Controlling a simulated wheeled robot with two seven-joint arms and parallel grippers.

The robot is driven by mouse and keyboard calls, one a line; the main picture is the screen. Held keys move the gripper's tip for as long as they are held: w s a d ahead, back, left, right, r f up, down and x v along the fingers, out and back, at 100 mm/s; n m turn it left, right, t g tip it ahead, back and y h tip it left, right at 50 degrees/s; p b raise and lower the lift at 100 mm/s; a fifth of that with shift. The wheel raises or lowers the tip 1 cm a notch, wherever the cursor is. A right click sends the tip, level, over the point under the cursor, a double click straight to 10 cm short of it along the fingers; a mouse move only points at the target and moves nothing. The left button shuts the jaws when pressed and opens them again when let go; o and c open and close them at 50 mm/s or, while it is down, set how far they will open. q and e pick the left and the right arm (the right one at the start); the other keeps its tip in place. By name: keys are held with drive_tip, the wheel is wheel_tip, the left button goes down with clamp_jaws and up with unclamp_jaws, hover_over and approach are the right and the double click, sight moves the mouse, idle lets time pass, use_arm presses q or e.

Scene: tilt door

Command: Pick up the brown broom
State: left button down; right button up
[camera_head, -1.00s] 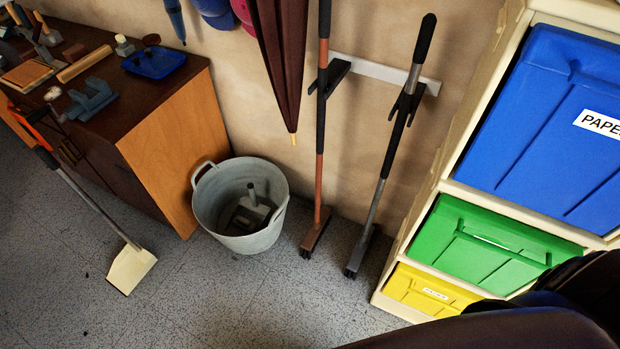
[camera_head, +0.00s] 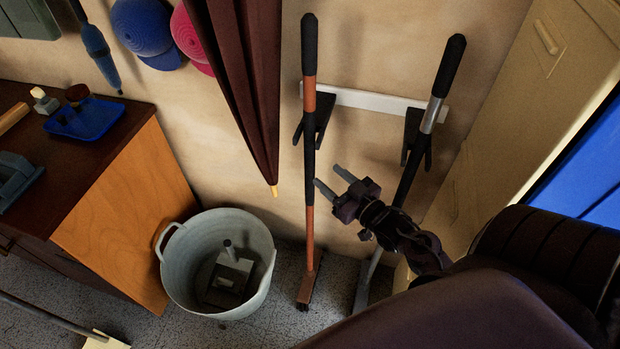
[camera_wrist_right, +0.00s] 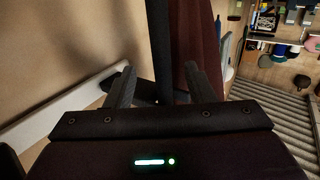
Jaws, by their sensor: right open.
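The brown broom (camera_head: 309,225) hangs upright on the white wall rack, with an orange-brown and black handle and a brown head near the floor. My right gripper (camera_head: 327,176) is open and empty, just right of the black part of its handle, with the fingers pointing toward the wall. In the right wrist view a dark handle (camera_wrist_right: 161,45), seemingly the broom's, rises between the two spread fingers (camera_wrist_right: 160,72). I cannot tell whether it lies between the fingertips or beyond them. My left gripper is not in view.
A folded dark red umbrella (camera_head: 238,80) hangs left of the brown broom. A metal bucket (camera_head: 180,270) stands below. Cabinets and a blue bin (camera_head: 600,170) are at right.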

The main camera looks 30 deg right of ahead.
sight(314, 161)
drive_tip(key=w, duration=0.2)
drive_tip(key=w+p, duration=0.1)
drive_tip(key=w, duration=0.2)
drive_tip(key=w+a+r, duration=0.1)
drive_tip(key=w, duration=0.1)
drive_tip(key=shift+w+r, duration=0.1)
drive_tip(key=shift+w, duration=0.05)
drive_tip(key=shift+w+p, duration=0.3)
drive_tip(key=shift+w, duration=0.15)
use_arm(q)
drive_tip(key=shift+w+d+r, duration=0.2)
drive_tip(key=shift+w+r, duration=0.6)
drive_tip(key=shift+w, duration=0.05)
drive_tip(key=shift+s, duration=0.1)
use_arm(e)
drive_tip(key=shift+s, duration=0.1)
drive_tip(key=shift+c, duration=1.2)
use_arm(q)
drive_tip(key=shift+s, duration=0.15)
use_arm(e)
clamp_jaws()
